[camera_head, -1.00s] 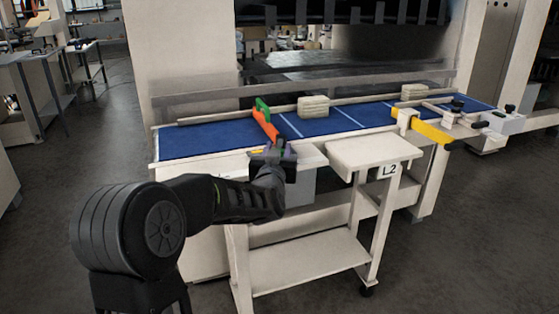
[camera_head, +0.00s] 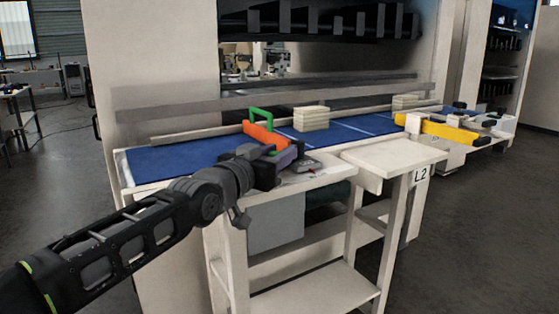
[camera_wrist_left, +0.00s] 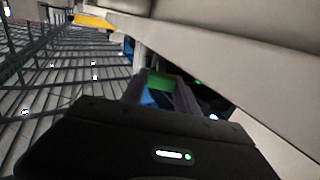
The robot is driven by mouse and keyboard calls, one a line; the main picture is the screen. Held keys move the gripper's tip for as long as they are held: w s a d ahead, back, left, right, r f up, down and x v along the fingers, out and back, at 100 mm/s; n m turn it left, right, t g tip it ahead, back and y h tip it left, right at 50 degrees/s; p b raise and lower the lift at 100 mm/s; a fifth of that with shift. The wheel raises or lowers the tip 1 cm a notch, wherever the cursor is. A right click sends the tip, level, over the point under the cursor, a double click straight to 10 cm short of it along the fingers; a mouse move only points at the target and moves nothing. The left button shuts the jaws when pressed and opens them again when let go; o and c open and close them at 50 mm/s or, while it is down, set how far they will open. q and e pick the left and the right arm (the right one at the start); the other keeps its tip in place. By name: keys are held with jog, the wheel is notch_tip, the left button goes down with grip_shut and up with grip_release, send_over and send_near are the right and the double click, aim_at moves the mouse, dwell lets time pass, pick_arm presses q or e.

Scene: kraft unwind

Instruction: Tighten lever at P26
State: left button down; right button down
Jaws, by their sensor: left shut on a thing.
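In the left wrist view, a green part (camera_wrist_left: 160,80) shows between the fingers. A yellow bar (camera_head: 448,132) lies farther right along the bed. I cannot read a P26 mark or clearly tell which part is a lever. My right gripper is not in view.
A pale side table (camera_head: 395,155) labelled L2 stands in front of the bed. A small grey object lies right of my gripper. The floor at the right is clear.

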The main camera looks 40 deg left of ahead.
pick_arm(q)
jog(key=shift+a, duration=0.15)
jog(key=c, duration=0.9)
grip_release()
jog(key=s, duration=0.5)
jog(key=s+d, duration=0.1)
jog(key=s, duration=0.1)
jog(key=shift+s+d, duration=0.1)
jog(key=shift+s, duration=0.3)
